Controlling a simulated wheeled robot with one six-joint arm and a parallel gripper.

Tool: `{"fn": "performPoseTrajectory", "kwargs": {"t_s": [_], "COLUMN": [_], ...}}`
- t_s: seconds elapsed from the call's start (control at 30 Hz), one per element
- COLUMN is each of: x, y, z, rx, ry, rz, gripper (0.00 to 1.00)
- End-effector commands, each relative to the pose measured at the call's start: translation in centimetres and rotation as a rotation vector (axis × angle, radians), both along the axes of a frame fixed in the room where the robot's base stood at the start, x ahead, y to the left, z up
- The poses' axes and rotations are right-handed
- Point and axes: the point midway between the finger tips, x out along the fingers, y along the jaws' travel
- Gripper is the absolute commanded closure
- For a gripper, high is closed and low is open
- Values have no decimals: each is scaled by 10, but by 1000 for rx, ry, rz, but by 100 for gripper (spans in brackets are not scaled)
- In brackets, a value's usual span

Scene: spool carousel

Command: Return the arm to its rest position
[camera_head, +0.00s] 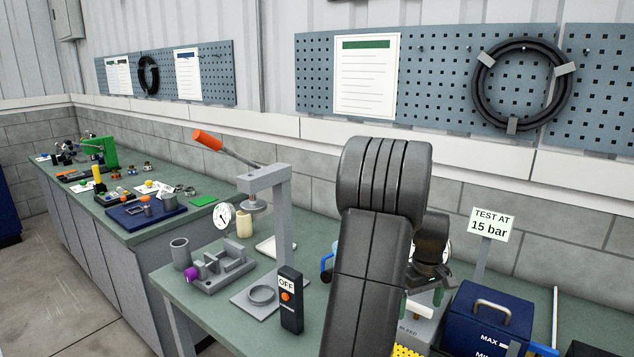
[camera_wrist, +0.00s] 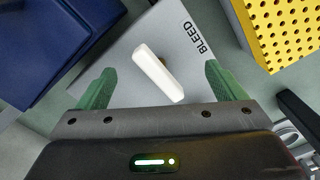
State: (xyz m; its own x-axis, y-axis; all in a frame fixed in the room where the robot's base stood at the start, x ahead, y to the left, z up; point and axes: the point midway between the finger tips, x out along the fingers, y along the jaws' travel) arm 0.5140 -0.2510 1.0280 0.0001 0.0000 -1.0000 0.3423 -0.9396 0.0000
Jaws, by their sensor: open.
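My gripper (camera_wrist: 160,92) is open in the wrist view, with its two green fingers apart. A white lever (camera_wrist: 158,72) on a grey box marked BLEED (camera_wrist: 135,45) lies between and beyond the fingertips. I cannot tell whether the fingers touch it.
A yellow perforated block (camera_wrist: 285,30) is close by. Left of my arm stand a grey press (camera_head: 284,215) and a black OFF switch box (camera_head: 291,300).

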Motion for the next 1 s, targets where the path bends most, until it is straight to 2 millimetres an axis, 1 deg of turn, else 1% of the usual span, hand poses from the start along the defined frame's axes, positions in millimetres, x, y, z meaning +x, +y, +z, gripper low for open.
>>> {"fn": "performPoseTrajectory", "kwargs": {"t_s": [0.4,0.6,0.8,1.0], "x": [1,1,1,1], "y": [-1,-2,-2,-2], "z": [0,0,0,0], "rx": [0,0,0,0], "ry": [0,0,0,0], "rz": [340,478,552,570], "gripper": [10,10,10,10]}}
